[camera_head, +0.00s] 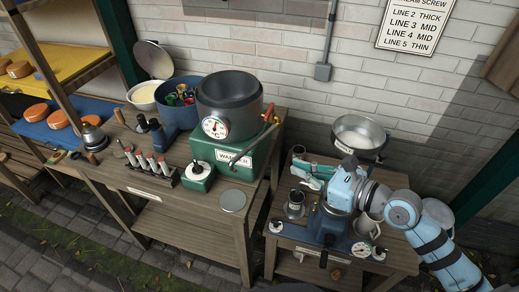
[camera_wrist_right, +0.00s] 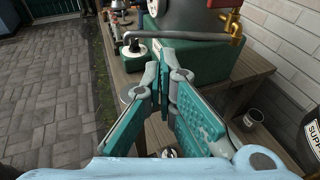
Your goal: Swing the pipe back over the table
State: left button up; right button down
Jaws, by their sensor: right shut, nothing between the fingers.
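The grey pipe (camera_head: 250,148) runs from the brass and red tap (camera_head: 270,115) on the green warmer (camera_head: 222,150). It slants down and left across the warmer's front, and its free end is over the wooden table (camera_head: 205,215). In the right wrist view the pipe (camera_wrist_right: 170,36) lies beyond my fingertips, with its bent end at left. My right gripper (camera_head: 302,172) is shut and empty, to the right of the pipe and apart from it. Its closed fingers fill the middle of the right wrist view (camera_wrist_right: 166,62). My left gripper is out of view.
A round grey plate (camera_head: 233,200) lies near the table's right front corner. A small green block with a white dial (camera_head: 198,172) stands left of it. A lower side stand at right holds a steel pan (camera_head: 359,133) and a cup (camera_head: 295,204). A brick wall stands behind.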

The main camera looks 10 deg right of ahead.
aim_at(247, 150)
jog(key=x, duration=1.4)
jog(key=shift+f, duration=0.15)
jog(key=shift+x, duration=0.75)
jog(key=shift+r, duration=0.25)
